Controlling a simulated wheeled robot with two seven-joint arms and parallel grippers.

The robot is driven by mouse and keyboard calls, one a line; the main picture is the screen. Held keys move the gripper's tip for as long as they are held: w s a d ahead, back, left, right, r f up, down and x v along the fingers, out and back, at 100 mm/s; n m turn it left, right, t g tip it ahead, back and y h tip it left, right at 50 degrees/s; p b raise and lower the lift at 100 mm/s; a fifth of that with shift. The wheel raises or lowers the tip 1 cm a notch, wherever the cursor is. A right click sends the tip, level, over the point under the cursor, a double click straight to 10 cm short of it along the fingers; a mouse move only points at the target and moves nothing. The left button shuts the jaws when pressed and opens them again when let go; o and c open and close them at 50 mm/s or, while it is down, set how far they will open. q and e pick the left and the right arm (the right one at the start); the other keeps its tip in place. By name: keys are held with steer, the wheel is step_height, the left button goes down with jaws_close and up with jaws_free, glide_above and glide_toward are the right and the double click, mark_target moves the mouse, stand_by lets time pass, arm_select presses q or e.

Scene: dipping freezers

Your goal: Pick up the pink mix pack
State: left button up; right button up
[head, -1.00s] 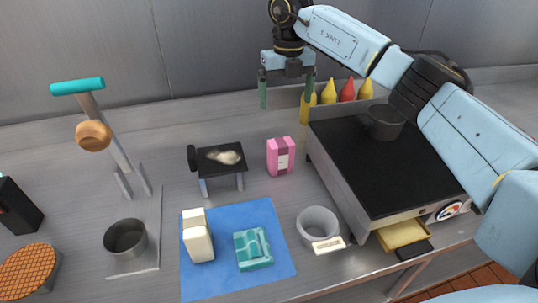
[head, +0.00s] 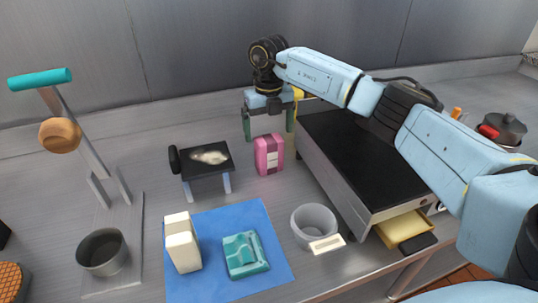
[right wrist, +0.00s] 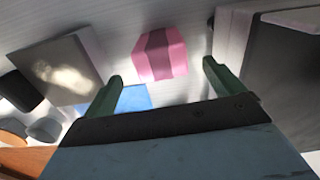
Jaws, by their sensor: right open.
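The pink mix pack (head: 269,154) stands upright on the steel counter, between the small black-topped stand and the griddle. It has a pale label and a darker band. In the right wrist view the pack (right wrist: 160,54) lies ahead, between and beyond the two fingertips. My right gripper (head: 268,138) points down above and just behind the pack; its green fingers are apart with nothing between them. The fingers also show in the right wrist view (right wrist: 162,72). I cannot tell whether a finger touches the pack. My left gripper is not in view.
The black griddle (head: 360,150) stands close on the right. The small stand (head: 206,160) is on the left. In front are a grey pot (head: 313,224) and a blue mat (head: 210,280) with a cream block (head: 182,245) and a teal item (head: 245,256).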

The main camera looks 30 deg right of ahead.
mark_target(269, 138)
step_height(269, 138, down, 5)
steer(key=shift+d+f, duration=0.1)
steer(key=shift+w, duration=0.1)
steer(key=c, duration=1.3)
